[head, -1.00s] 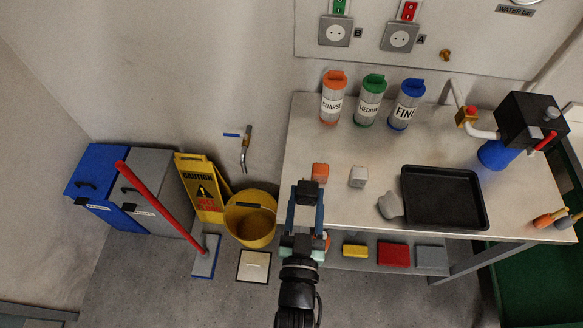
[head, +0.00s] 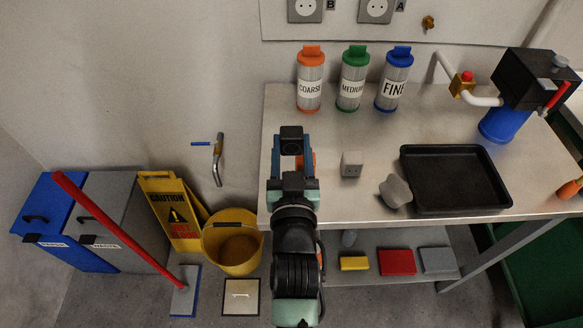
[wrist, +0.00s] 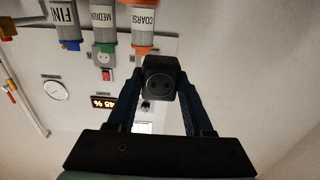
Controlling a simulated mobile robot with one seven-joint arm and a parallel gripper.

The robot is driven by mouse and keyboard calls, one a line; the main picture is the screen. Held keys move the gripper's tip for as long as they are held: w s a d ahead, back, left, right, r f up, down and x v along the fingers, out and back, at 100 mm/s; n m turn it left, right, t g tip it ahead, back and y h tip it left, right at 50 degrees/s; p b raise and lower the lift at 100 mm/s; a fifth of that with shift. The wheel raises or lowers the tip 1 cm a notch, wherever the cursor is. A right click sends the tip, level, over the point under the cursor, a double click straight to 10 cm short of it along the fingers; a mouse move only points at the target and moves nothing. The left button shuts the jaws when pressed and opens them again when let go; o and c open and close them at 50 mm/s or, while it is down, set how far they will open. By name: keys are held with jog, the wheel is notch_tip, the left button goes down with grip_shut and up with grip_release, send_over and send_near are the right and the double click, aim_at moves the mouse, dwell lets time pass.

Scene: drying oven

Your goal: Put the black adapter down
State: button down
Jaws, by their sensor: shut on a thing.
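The black adapter (head: 291,133) is held between the fingertips of my gripper (head: 291,152), over the left end of the table (head: 345,215) in the head view. I cannot tell whether the adapter touches the tabletop. An orange adapter (head: 313,160) stands just right of my gripper, partly hidden by it.
Three labelled canisters, coarse (head: 310,80), medium (head: 353,80) and fine (head: 394,80), stand at the back. A black tray (head: 507,208) and a grey scoop-like thing (head: 396,190) are at right. The table's back left is clear. A yellow bucket (head: 232,262) stands on the floor.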

jog(key=shift+f+b, duration=0.6)
jog(key=shift+f, duration=1.9)
jog(key=shift+f, duration=0.15)
jog(key=shift+c, duration=1.5)
grip_release()
jog(key=shift+r, duration=0.2)
jog(key=s, duration=1.2)
jog(key=shift+b, duration=0.4)
